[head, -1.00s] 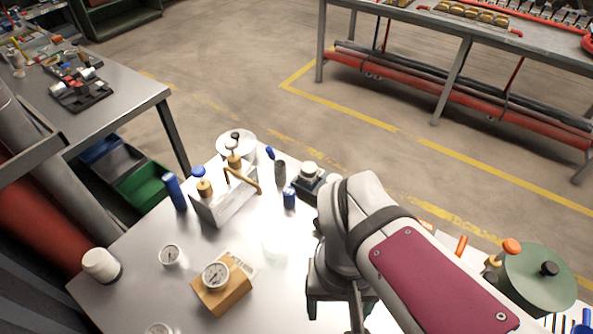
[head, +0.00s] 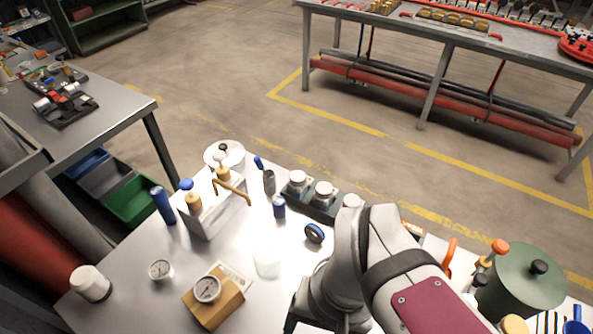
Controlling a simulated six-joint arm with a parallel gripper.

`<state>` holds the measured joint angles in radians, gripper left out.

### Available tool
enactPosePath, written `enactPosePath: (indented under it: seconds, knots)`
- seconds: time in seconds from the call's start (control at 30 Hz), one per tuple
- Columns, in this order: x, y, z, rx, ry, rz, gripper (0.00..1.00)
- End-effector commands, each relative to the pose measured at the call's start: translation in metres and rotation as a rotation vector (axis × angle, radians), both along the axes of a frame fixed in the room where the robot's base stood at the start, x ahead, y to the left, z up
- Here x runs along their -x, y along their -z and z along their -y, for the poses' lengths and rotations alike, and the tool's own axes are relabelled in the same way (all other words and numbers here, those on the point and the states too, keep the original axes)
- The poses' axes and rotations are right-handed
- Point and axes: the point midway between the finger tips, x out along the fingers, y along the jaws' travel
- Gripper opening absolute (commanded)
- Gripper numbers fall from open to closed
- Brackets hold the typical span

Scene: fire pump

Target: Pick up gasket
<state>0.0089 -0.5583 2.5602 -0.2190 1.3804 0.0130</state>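A small dark ring with a blue tint (head: 314,233) lies on the bright metal table, just left of my arm. It looks like the gasket, but it is too small to be certain. My gripper (head: 302,312) is low at the bottom edge of the view, partly hidden by my arm and cut off by the frame. It is nearer the camera than the ring and apart from it in the picture. I cannot see its fingertips clearly or whether it holds anything.
A green pot (head: 522,283) is at right.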

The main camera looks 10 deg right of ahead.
Motion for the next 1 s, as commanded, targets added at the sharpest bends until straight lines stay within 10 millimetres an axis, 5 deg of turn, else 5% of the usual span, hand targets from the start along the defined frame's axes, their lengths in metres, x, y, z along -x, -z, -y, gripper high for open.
enactPosePath:
  seconds: [0.43,0.53,0.77,0.87,1.0]
  knots:
    - [0.0,0.0,0.0,0.0,-0.001,0.0,0.72]
    - [0.0,0.0,0.0,0.0,-0.001,0.0,0.6]
    - [0.0,0.0,0.0,0.0,-0.001,0.0,0.6]
    - [-0.001,-0.012,0.0,-0.001,-0.001,0.003,0.6]
    - [-0.008,-0.051,-0.007,-0.063,0.079,-0.03,0.6]
